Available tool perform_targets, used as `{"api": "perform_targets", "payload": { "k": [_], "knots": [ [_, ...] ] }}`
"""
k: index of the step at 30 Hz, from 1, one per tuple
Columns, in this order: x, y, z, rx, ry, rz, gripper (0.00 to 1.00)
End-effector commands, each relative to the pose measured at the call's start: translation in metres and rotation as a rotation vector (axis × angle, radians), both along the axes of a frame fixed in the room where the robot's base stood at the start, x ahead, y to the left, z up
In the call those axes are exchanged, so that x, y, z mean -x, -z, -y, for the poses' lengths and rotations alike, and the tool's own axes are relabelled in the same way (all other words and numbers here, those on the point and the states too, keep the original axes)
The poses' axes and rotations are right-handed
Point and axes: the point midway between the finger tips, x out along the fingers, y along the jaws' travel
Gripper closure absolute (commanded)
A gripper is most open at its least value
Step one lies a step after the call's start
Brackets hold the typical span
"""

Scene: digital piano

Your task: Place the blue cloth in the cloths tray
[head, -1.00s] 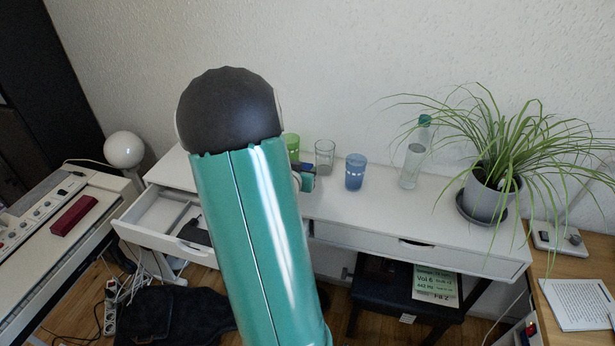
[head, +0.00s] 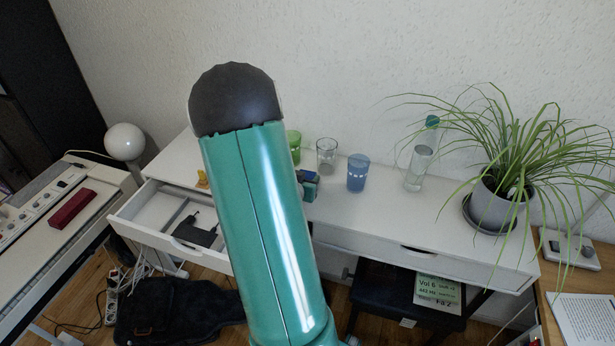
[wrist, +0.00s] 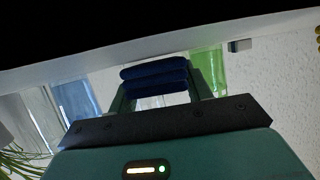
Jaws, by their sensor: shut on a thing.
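The blue cloth (wrist: 153,75) is a folded, dark blue bundle between the fingers of my gripper (wrist: 160,88) in the wrist view. My gripper is shut on it. In the head view a bit of the cloth (head: 309,175) and a teal finger show just right of my arm, over the white desk; my arm hides the rest. I cannot make out a cloths tray in either view; my arm covers part of the desk top.
A green cup (head: 294,145), clear glass (head: 327,155), blue cup (head: 357,174) and bottle (head: 420,165) stand along the desk's back. A potted plant (head: 497,203) is at right. An open drawer (head: 150,235) holds a black adapter (head: 196,232). A small yellow object (head: 202,179) lies left of my arm.

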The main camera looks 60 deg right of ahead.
Motion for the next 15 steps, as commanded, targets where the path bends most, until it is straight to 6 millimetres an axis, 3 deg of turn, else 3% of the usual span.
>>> {"api": "perform_targets", "payload": {
  "k": [13, 14, 15],
  "knots": [
    [-0.0007, 0.0063, -0.0043, 0.0, 0.001, 0.001, 0.72],
    [-0.0007, 0.0066, -0.0043, 0.0, 0.001, 0.001, 0.49],
    [-0.0008, 0.0062, -0.0043, 0.001, 0.002, 0.002, 0.41]
  ]
}}
